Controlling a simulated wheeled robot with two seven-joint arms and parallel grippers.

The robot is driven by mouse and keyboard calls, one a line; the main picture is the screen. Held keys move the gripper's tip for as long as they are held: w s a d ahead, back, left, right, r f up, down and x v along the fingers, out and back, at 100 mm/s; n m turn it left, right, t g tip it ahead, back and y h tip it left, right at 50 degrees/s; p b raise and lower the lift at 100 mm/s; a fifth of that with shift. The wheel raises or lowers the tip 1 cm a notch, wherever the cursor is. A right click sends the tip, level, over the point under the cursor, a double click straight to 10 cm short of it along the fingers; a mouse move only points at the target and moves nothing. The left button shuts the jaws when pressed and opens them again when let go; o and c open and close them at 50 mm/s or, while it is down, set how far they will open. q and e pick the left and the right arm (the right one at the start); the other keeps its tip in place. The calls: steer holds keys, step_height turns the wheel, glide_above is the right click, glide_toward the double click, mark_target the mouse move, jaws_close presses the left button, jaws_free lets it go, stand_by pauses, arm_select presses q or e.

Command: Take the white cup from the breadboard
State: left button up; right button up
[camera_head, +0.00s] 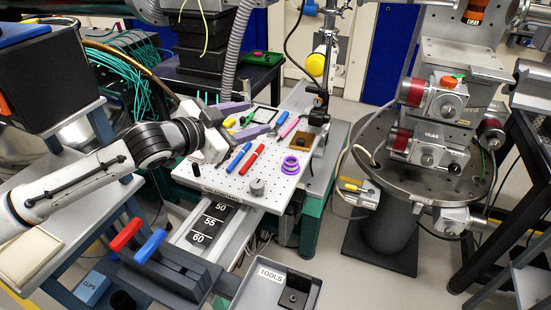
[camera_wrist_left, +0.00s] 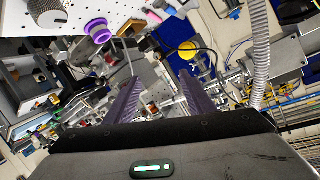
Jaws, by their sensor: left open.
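The perforated breadboard (camera_head: 222,180) lies in the middle of the head view, and its corner shows at the top left of the left wrist view (camera_wrist_left: 75,18). I cannot make out a white cup on it in either view; my left gripper and wrist hide part of its far left side. My left gripper (camera_head: 258,116) is over the board's far left part, its purple fingers apart and pointing right. In the left wrist view the fingers (camera_wrist_left: 160,88) are spread with nothing held between them. My right gripper is not in view.
On the board are a blue marker (camera_head: 239,157), a red marker (camera_head: 252,158), a pink marker (camera_head: 290,127), a knob (camera_head: 257,187), a purple ring (camera_head: 291,164) and a brown block (camera_head: 300,141). A round stage (camera_head: 375,160) stands right.

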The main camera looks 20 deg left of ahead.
mark_target(295, 160)
arm_select(q)
steer(key=s+d+f+n, duration=0.1)
steer(key=f, duration=0.2)
steer(key=s+d+f+n+g+h, duration=0.1)
steer(key=s+f, duration=0.1)
steer(key=f, duration=0.1)
steer(key=s+d+f+n, duration=0.1)
steer(key=d+f, duration=0.1)
steer(key=f, duration=0.1)
steer(key=shift+s+g, duration=0.2)
steer(key=shift+g, duration=0.2)
steer(key=x, duration=0.3)
steer(key=shift+w+d+f, duration=0.2)
steer(key=shift+f, duration=0.1)
steer(key=shift+p+x, duration=0.3)
steer(key=shift+x, duration=2.8)
steer(key=shift+f, duration=0.1)
steer(key=shift+a, duration=0.1)
steer(key=c, duration=1.2)
steer(key=shift+o, duration=0.2)
